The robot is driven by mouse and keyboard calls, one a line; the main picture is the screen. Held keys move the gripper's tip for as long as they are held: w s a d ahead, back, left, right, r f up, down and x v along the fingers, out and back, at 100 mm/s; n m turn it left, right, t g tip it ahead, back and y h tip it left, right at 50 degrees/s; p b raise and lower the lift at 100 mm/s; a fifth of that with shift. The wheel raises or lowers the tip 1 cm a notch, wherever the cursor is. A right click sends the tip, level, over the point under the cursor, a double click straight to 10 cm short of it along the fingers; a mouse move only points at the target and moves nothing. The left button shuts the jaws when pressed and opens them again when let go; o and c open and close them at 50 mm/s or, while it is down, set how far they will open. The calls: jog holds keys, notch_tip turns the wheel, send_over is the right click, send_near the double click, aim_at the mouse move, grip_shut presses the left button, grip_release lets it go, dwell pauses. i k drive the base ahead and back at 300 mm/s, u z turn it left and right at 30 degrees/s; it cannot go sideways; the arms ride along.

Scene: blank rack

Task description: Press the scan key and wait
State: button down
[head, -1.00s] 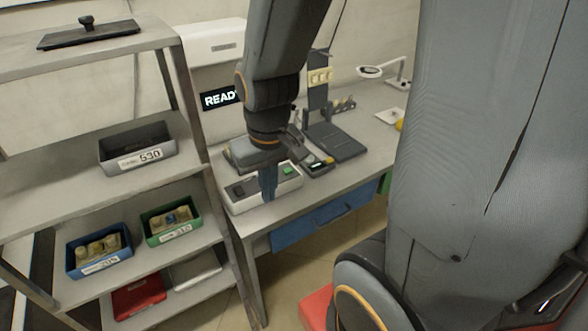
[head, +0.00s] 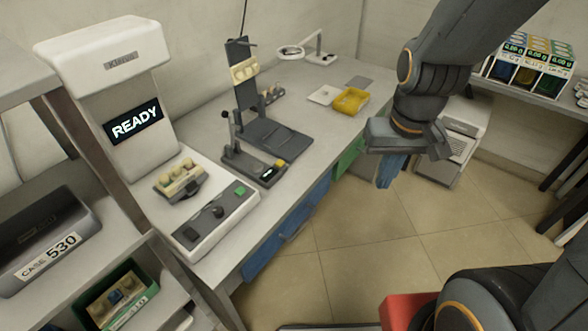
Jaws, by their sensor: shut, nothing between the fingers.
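The white scanner (head: 108,80) stands on the bench at the left, and its dark screen (head: 134,122) reads READY. Its control base (head: 215,222) carries a green key (head: 240,191), a dark round knob (head: 217,211) and a dark switch at the near end. I cannot read a label on the green key. A small holder with several beige pieces (head: 178,179) sits on the scanner's bed. My gripper (head: 388,172) is shut and empty, pointing down above the floor, to the right of the bench and well apart from the scanner.
A dark lever fixture (head: 276,141) and a yellow tray (head: 351,101) stand farther along the bench. A grey bin marked CASE 530 (head: 48,240) and a green bin (head: 140,298) are on the left rack. The floor (head: 340,220) beside the bench is open.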

aim_at(240, 190)
jog(key=z, duration=0.45)
jog(key=k, duration=1.2)
jog(key=u, duration=1.55)
jog(key=i, duration=1)
